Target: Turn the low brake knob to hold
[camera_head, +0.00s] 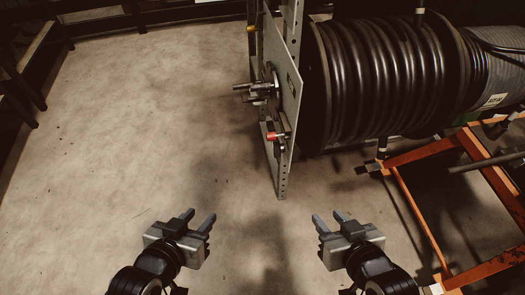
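A small red-tipped knob (271,136) sits low on an upright grey metal panel (283,85), and looks like the low brake knob. Its setting and any marking are too small to read. A grey fitting with several prongs (258,91) sticks out to the left from the panel, above the red knob. My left gripper (198,219) is open and empty, in front of the panel and to its left. My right gripper (328,219) is open and empty, in front of the panel and to its right. Neither gripper touches anything.
A large reel of black hose (385,75) stands behind the panel on the right. An orange metal frame (425,155) lies at the right. Dark shelving (25,70) lines the left edge. The concrete floor (130,120) left of the panel is clear.

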